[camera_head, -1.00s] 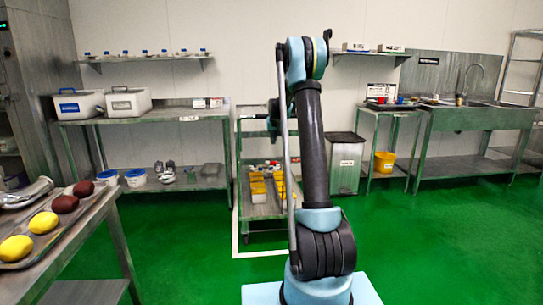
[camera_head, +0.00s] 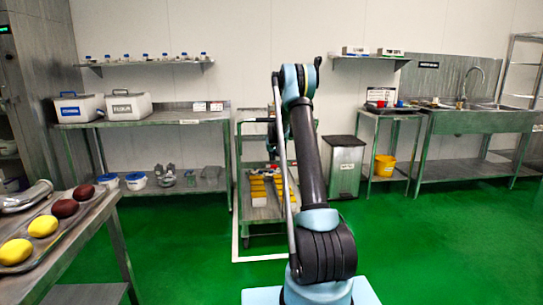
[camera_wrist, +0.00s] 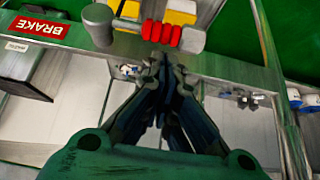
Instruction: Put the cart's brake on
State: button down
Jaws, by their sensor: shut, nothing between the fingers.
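The metal cart (camera_head: 262,214) stands at the back wall in the head view, partly behind my arm. In the wrist view a red sign reading BRAKE (camera_wrist: 40,27) is at the upper left. To its right is a grey lever with a rounded end (camera_wrist: 99,22) and a red ribbed grip (camera_wrist: 161,34). My gripper (camera_wrist: 160,57) is shut and empty, its fingertips just below the red grip in the picture. I cannot tell whether they touch it. In the head view my gripper is hidden behind my arm.
Yellow and white items (camera_head: 262,188) lie on the cart's lower shelf. A steel table (camera_head: 150,119) stands left of the cart; a grey bin (camera_head: 344,168) and a sink bench (camera_head: 475,121) stand right. A tray of fruit-like pieces (camera_head: 72,226) is at near left. The green floor (camera_head: 420,240) is clear.

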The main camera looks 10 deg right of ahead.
jog(key=shift+s+f, duration=0.15)
jog(key=shift+f, duration=0.4)
jog(key=shift+a+f, duration=0.35)
jog(key=shift+f, duration=0.2)
jog(key=shift+r, duration=0.55)
jog(key=r, duration=0.2)
jog(key=shift+w+a+r, duration=0.1)
jog(key=shift+w+r, duration=0.25)
jog(key=shift+w, duration=0.05)
jog(key=v, duration=1)
jog(key=shift+a, duration=0.35)
